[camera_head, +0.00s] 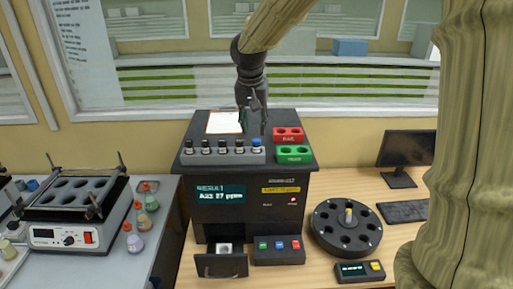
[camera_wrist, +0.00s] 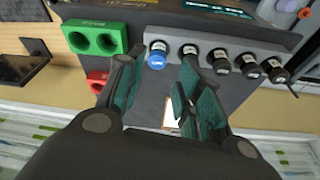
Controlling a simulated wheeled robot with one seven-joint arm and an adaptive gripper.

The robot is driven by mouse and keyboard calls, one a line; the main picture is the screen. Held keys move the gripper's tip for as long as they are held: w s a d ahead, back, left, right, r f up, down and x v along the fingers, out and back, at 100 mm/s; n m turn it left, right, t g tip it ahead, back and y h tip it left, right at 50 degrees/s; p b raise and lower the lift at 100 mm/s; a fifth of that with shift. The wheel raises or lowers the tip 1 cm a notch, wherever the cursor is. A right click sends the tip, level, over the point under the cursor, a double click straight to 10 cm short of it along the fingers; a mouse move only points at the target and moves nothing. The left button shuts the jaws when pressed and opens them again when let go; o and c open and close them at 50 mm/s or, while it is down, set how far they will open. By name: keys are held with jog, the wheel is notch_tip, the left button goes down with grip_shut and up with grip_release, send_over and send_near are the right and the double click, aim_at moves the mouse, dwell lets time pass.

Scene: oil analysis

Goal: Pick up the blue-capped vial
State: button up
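The blue-capped vial (camera_head: 256,143) stands at the right end of a grey rack (camera_head: 222,158) on top of the black analyser. In the wrist view the blue cap (camera_wrist: 156,52) is at the left end of the row, beyond my fingertips and apart from them. Several black-capped vials (camera_head: 222,146) fill the other places in the rack. My gripper (camera_head: 254,118) is above the analyser top, behind the rack. In the wrist view my gripper (camera_wrist: 155,80) has its fingers spread, with nothing between them.
A red FAIL block (camera_head: 288,134) and a green PASS block (camera_head: 295,155) with holes stand right of the rack. A white sheet (camera_head: 224,122) lies behind it. An open drawer (camera_head: 221,266) and a round black carousel (camera_head: 346,228) are lower, at the front.

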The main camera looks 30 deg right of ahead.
aim_at(257, 140)
jog(key=shift+p+x, duration=0.4)
jog(key=shift+x, duration=1.45)
jog(key=f, duration=0.1)
jog(key=w+d+f+p, duration=0.1)
jog(key=f+p, duration=0.1)
jog(key=shift+w+d+f, duration=0.25)
jog(key=shift+d, duration=0.15)
jog(key=shift+f+p, duration=0.3)
jog(key=shift+f, duration=0.2)
jog(key=c, duration=0.7)
